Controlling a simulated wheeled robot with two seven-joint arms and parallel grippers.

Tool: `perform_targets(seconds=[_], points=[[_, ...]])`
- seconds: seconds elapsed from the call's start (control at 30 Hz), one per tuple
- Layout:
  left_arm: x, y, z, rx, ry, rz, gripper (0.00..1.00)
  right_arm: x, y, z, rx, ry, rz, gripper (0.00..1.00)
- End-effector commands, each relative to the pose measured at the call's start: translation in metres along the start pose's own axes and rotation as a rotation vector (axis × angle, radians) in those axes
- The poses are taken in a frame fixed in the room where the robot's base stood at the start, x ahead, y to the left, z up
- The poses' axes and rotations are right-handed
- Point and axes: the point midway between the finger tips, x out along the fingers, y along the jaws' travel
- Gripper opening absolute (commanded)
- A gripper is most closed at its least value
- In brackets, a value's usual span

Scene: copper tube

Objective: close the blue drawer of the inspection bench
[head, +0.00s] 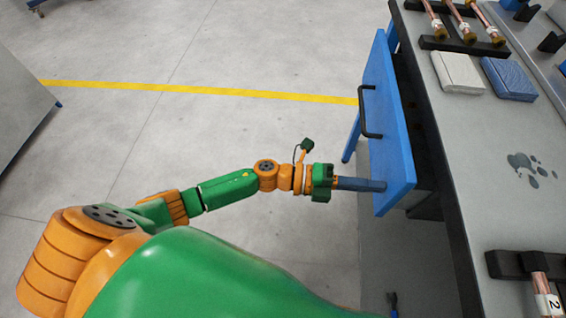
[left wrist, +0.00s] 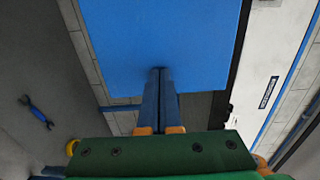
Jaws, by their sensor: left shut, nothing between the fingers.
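The blue drawer (head: 385,125) of the inspection bench (head: 480,170) stands out from the bench's left side, with a dark gap behind its front. A black handle (head: 368,112) is on the front's outer face. My left gripper (head: 382,186) is shut and empty. Its fingertips are at the near lower part of the drawer front, beside the handle, and look to touch it. In the left wrist view the shut fingers (left wrist: 160,72) meet the blue front (left wrist: 165,35); exact contact is hard to tell. My right gripper is not in view.
On the bench top lie copper tubes (head: 462,20) in a black rack, a white cloth (head: 457,72), a blue cloth (head: 508,78) and a dark stain (head: 530,165). A blue tool (left wrist: 36,112) lies on the floor. Floor left of the drawer is clear.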

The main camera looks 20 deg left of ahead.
Motion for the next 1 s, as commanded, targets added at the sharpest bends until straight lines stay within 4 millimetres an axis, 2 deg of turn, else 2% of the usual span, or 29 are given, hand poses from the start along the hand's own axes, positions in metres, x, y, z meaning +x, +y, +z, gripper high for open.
perform_targets(seconds=[0.2,0.4,0.6,1.0], points=[[0.034,0.001,0.0,0.002,0.002,-0.002,0.0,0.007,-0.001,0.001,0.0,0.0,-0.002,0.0],[0.053,0.001,0.0,-0.001,0.001,0.0,0.0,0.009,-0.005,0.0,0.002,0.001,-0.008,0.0],[0.06,0.0,0.0,0.0,-0.001,-0.001,0.0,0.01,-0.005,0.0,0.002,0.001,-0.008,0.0],[0.061,-0.002,0.0,0.0,-0.001,-0.005,0.0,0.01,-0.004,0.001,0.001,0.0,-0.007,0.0]])
